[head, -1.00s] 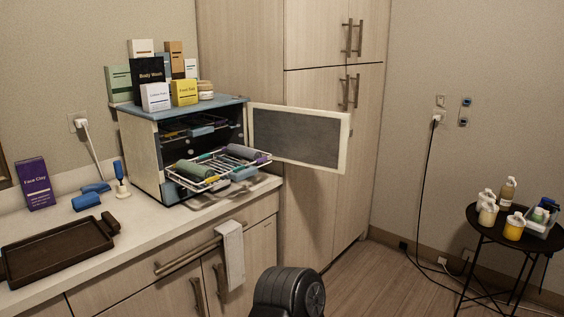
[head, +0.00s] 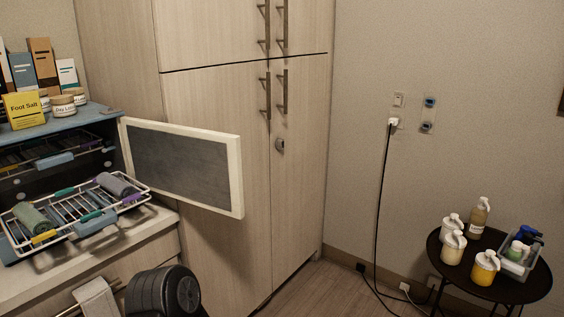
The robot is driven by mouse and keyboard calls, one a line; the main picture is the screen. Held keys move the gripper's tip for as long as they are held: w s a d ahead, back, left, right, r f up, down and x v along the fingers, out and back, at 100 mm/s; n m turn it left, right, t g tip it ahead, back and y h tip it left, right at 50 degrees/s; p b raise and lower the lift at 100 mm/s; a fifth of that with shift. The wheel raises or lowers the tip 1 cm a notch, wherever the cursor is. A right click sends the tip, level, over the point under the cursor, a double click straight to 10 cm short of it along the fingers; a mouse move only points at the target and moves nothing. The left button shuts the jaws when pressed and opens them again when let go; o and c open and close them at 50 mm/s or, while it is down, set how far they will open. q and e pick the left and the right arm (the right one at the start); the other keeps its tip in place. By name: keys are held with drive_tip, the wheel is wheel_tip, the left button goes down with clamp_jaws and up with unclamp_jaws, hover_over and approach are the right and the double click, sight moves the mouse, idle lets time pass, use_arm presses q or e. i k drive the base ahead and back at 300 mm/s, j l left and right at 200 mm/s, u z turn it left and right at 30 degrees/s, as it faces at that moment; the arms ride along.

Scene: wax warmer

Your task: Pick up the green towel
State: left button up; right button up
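The green towel (head: 33,218) is rolled up and lies at the left end of the pulled-out wire rack (head: 75,213) of the towel warmer, at the left of the head view. A rolled grey-purple towel (head: 117,185) lies at the rack's right end, apart from the green one. A dark rounded part of my own arm (head: 165,292) shows at the bottom, below and to the right of the rack. Neither gripper's fingers are in view.
The warmer's door (head: 185,165) stands open to the right of the rack. Boxes and jars, including a yellow Foot Salt box (head: 24,109), stand on the warmer. A white towel (head: 97,298) hangs below the counter. A round black table (head: 520,286) with bottles stands at the right.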

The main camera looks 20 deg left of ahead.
sight(36, 223)
drive_tip(key=i+u, duration=0.4)
drive_tip(key=i+l+u, duration=0.15)
drive_tip(key=u, duration=0.3)
drive_tip(key=i+l+u, duration=0.25)
drive_tip(key=u, duration=0.15)
drive_tip(key=i+l+u, duration=0.25)
drive_tip(key=u, duration=0.15)
drive_tip(key=i+l+u, duration=0.15)
drive_tip(key=l+u, duration=0.25)
